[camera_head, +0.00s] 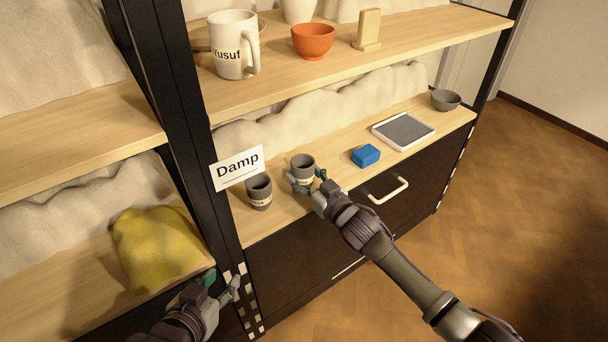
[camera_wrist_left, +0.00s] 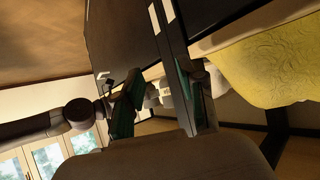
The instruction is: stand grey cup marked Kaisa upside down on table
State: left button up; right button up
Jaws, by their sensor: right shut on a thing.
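Two small grey cups with pale name labels stand upright, mouths up, on the lower wooden surface. The left grey cup (camera_head: 259,190) is beside the "Damp" card, and the right grey cup (camera_head: 302,163) is a little further right. The names are too small to read, so I cannot tell which is Kaisa. My right gripper (camera_head: 306,183) is shut on the right grey cup, low on its near side; its fingers partly cover the label. My left gripper (camera_head: 222,287) is empty and open near the post, and its parted fingers show in the left wrist view (camera_wrist_left: 162,98).
A blue block (camera_head: 366,155), a white-rimmed grey tray (camera_head: 404,130) and a dark bowl (camera_head: 446,99) stand to the right.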

aim_at(310, 173)
jog(key=shift+r, duration=0.35)
jog(key=shift+r+p, duration=0.25)
jog(key=shift+p, duration=0.3)
jog(key=shift+r+p, duration=0.4)
jog(key=shift+r, duration=0.2)
jog(key=shift+s+d+p, duration=0.3)
jog(key=shift+s+p, duration=0.1)
jog(key=shift+p, duration=0.3)
pick_arm(q)
jog(key=s+a+f+g+y+p, duration=0.1)
jog(key=s+a+f+g, duration=0.1)
jog(key=s+g, duration=0.3)
jog(key=s+a+f+g+y, duration=0.1)
jog(key=s+a+f+g, duration=0.15)
jog(key=s, duration=0.45)
pick_arm(e)
jog(key=shift+v, duration=0.95)
jog(key=p+v, duration=0.3)
jog(key=v, duration=0.2)
jog(key=shift+s+p, duration=0.15)
jog(key=shift+p, duration=0.15)
pick_arm(q)
notch_tip(310, 173, down, 20)
jog(key=s+g+p, duration=0.1)
jog(key=p, duration=0.2)
jog(key=shift+s+d+g, duration=0.15)
jog(key=shift+s+g, duration=0.2)
pick_arm(e)
jog(key=shift+v, duration=2.95)
